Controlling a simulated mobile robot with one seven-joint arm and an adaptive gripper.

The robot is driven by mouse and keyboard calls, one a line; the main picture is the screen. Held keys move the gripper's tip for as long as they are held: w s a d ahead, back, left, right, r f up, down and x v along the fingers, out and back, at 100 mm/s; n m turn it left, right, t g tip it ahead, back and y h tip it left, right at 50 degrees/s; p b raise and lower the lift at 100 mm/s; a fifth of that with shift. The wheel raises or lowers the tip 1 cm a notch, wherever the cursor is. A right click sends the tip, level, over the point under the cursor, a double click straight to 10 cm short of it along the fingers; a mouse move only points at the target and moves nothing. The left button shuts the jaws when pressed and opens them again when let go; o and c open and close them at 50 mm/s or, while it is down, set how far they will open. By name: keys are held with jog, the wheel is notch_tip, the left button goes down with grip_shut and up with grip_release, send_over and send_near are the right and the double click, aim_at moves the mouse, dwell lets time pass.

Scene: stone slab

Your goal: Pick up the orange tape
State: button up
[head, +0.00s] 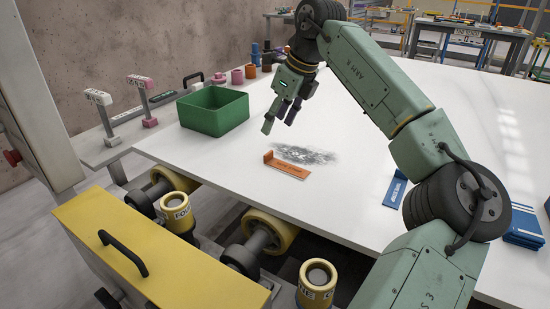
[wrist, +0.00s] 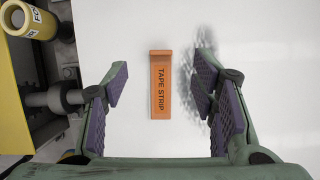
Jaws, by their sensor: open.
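The orange tape (head: 287,166) is a flat orange strip with a raised lip at one end, lying on the white slab (head: 350,210). In the wrist view the tape (wrist: 160,88) reads "TAPE STRIP" and lies lengthwise between the two fingers, apart from both. My gripper (head: 280,118) is open and empty, above the slab and behind the tape in the head view. Its two purple-padded fingers show at either side in the wrist view (wrist: 162,88). Nothing hides the tape.
A dark grey smudge (head: 308,155) marks the slab beside the tape. A green bin (head: 213,112) stands at the left back. Blue pieces (head: 395,190) lie at the right. Yellow rollers (head: 270,230) are below the slab's front edge. The slab around the tape is clear.

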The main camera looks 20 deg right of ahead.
send_over(269, 153)
jog(key=s, duration=0.1)
notch_tip(269, 153, down, 4)
jog(key=shift+s+d+f, duration=0.15)
jog(key=shift+f, duration=0.05)
jog(key=x, duration=0.2)
jog(key=d+p+x, duration=0.1)
jog(key=x, duration=0.2)
jog(key=shift+s+a+f, duration=0.1)
jog(key=shift+a+f, duration=0.05)
jog(key=shift+f, duration=0.1)
jog(key=c, duration=0.9)
jog(key=shift+r, duration=0.15)
jog(key=shift+r, duration=0.7)
jog(key=shift+c, duration=1.2)
notch_tip(269, 153, up, 2)
jog(key=shift+r+b, duration=0.1)
jog(key=shift+b, duration=0.25)
jog(key=s+a+r+b, duration=0.1)
jog(key=s+a+b, duration=0.2)
jog(key=s+a, duration=0.6)
jog(key=s, duration=0.4)
jog(key=shift+a+b, duration=0.2)
jog(key=shift+b, duration=0.1)
jog(key=shift+r, duration=0.1)
